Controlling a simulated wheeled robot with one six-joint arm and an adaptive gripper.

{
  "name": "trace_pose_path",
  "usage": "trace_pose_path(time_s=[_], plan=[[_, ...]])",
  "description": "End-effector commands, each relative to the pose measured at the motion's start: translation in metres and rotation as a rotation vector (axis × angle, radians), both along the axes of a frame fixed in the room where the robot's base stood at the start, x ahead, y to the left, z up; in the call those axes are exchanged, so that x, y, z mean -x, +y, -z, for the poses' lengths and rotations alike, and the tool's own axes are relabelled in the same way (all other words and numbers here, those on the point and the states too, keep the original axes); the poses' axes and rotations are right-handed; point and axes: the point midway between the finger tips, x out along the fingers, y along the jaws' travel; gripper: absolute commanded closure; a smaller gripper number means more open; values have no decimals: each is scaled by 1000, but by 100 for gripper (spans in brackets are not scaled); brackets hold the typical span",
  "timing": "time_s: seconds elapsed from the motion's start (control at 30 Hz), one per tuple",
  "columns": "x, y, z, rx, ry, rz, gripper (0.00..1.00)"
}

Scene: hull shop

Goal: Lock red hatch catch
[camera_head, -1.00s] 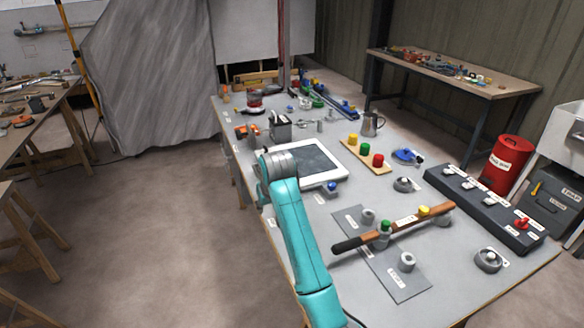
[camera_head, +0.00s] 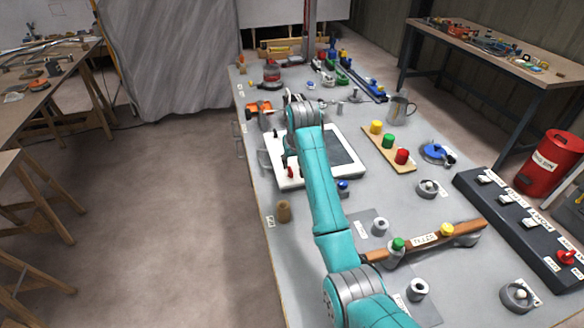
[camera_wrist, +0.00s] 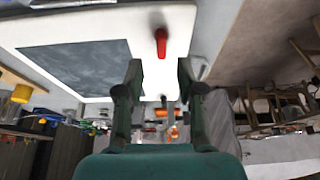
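The hatch is a white frame (camera_head: 352,180) with a dark panel, lying on the grey table. The red catch (camera_head: 290,172) is on its left side, partly beside my arm. In the wrist view the red catch (camera_wrist: 161,43) is a small upright lever on the white frame (camera_wrist: 185,20), ahead of my fingers and apart from them. My gripper (camera_wrist: 159,85) is open, with nothing between its fingers. In the head view my arm hides part of the hatch, and the fingers cannot be clearly made out.
A tiller bar (camera_head: 430,240) with green and yellow knobs lies to the right. A dark switch box (camera_head: 520,217) bears another red knob (camera_head: 566,257). Orange clamps (camera_head: 258,112) stand behind.

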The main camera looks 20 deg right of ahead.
Motion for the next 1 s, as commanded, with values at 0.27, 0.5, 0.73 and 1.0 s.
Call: trace_pose_path(time_s=[0.27, 0.5, 0.73, 1.0], plan=[[-16, 0, 38, 0, 1, 0, 62], [-21, 0, 49, 0, 0, 0, 62], [-21, 0, 49, 0, -1, 0, 62], [-21, 0, 49, 0, -1, 0, 100]])
